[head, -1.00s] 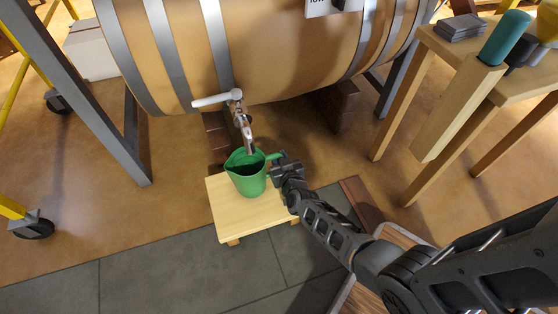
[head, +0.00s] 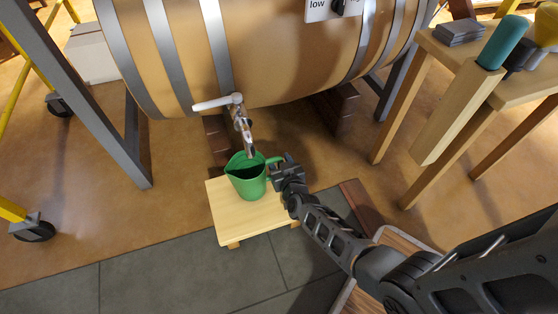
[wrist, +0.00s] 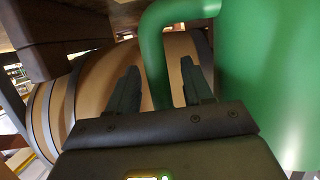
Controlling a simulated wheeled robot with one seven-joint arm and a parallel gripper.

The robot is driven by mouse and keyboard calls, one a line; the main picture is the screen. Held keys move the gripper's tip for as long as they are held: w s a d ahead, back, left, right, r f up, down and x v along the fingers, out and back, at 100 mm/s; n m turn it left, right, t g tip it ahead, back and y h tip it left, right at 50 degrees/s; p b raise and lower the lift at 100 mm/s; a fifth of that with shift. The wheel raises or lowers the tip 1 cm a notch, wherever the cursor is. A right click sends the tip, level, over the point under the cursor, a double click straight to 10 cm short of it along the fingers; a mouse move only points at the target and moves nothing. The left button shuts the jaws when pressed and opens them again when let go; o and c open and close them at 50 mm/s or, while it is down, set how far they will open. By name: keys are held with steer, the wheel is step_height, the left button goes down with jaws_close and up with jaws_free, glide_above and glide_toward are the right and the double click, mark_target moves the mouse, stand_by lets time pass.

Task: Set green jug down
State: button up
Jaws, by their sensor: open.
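The green jug (head: 249,182) stands upright on a small pale wooden stool (head: 262,219), under the tap (head: 241,122) of a big barrel. Its handle points right, toward my gripper. My gripper (head: 279,166) is at the handle's right side. In the wrist view my open gripper (wrist: 160,85) has one finger on each side of the green handle (wrist: 153,60), with gaps showing between handle and fingers. The jug's body (wrist: 275,70) fills the right of that view. The jug's inside looks dark; I cannot tell what it holds.
The wooden barrel (head: 270,50) lies on dark blocks behind the stool. A wooden table (head: 480,90) with a teal cylinder (head: 503,42) and dark slabs (head: 460,30) stands at the right. A grey metal post (head: 70,90) rises at the left. Grey floor tiles in front are clear.

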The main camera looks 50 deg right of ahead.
steer(key=p+v, duration=0.4)
steer(key=v, duration=0.7)
steer(key=shift+s+a, duration=0.25)
steer(key=s+a+r+n+t+y, duration=0.2)
steer(key=s+a+r+y, duration=0.1)
steer(key=s+a+r, duration=0.9)
steer(key=s+a+r+n+y, duration=0.1)
steer(key=s+r, duration=0.2)
steer(key=r, duration=0.5)
steer(key=s+a+r+n+y, duration=0.1)
steer(key=s+r, duration=0.3)
steer(key=r, duration=0.4)
steer(key=s+a+r+n+y, duration=0.2)
steer(key=s+r+n+y, duration=0.1)
steer(key=r, duration=0.5)
steer(key=shift+s+t, duration=0.35)
steer(key=shift+t, duration=0.05)
steer(key=shift+f, duration=0.1)
steer(key=shift+c, duration=0.7)
